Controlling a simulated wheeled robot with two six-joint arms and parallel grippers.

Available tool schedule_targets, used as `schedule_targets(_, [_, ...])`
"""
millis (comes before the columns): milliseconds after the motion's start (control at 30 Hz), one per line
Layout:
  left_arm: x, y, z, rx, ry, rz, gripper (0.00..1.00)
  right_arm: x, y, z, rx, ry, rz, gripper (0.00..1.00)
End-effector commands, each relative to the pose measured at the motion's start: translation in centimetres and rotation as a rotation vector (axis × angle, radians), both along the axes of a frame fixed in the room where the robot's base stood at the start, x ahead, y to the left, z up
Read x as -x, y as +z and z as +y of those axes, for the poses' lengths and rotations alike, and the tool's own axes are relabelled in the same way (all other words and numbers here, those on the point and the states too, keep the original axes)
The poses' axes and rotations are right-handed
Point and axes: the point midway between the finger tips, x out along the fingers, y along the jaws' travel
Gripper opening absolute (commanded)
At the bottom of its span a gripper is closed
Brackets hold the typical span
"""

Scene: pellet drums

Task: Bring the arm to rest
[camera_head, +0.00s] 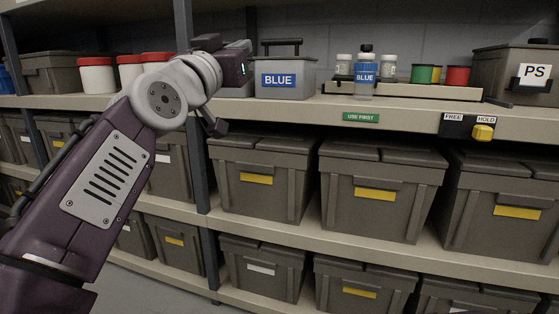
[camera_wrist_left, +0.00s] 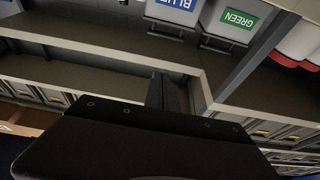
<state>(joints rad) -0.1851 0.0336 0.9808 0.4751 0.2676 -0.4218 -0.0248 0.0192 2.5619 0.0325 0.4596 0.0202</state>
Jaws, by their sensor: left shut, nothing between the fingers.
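My left arm (camera_head: 110,170) comes in from the left and is raised in front of the shelving. My left gripper (camera_head: 214,126) is partly hidden by the wrist, with a dark finger showing in front of the upper shelf edge. In the left wrist view its dark fingers (camera_wrist_left: 162,92) are together and hold nothing. They are apart from the drum labelled BLUE (camera_head: 287,80), which stands on the upper shelf to the right of the wrist. My right gripper is not in view.
A bottle labelled BLUE (camera_head: 365,75) stands at a low tray (camera_head: 400,89). A PS bin (camera_head: 515,73) is at right. A FREE/HOLD switch (camera_head: 483,132) is on the shelf edge. Lidded crates (camera_head: 265,200) fill the lower shelves. A GREEN label (camera_wrist_left: 238,25) shows in the wrist view.

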Motion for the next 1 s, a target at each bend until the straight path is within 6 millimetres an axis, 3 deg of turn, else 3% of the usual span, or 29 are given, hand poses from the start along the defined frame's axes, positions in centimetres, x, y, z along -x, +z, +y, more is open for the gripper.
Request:
schedule_targets(33, [0.0,1.6,0.3,0.001,0.007,-0.003,0.0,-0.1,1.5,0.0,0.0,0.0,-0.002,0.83])
schedule_targets(100, [-0.1,2.5,0.7,0.001,0.015,-0.003,0.0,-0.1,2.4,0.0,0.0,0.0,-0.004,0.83])
schedule_targets(233, [-1.0,2.9,1.3,-0.005,0.032,0.031,0.0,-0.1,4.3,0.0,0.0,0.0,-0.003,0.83])
schedule_targets(333, [-2.6,1.5,1.9,-0.025,0.052,0.103,0.0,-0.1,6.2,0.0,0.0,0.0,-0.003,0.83])
schedule_targets(467, [-5.0,-2.8,2.8,-0.069,0.081,0.239,0.0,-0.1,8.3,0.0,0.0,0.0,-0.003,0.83])
schedule_targets(667, [-6.7,-12.2,4.4,-0.134,0.114,0.509,0.0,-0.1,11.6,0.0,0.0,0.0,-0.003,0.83])
schedule_targets(767, [-5.9,-19.1,5.5,-0.168,0.129,0.7,0.0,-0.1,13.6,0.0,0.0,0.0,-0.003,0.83])
schedule_targets(867, [-2.6,-27.4,6.9,-0.205,0.143,0.937,0.0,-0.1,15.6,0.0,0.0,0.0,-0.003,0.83])
schedule_targets(900, [-0.7,-30.7,7.4,-0.217,0.147,1.031,0.0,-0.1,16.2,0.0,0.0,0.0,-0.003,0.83])
schedule_targets(1000, [4.7,-37.4,8.5,-0.242,0.155,1.242,0.0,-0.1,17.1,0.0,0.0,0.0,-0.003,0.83])
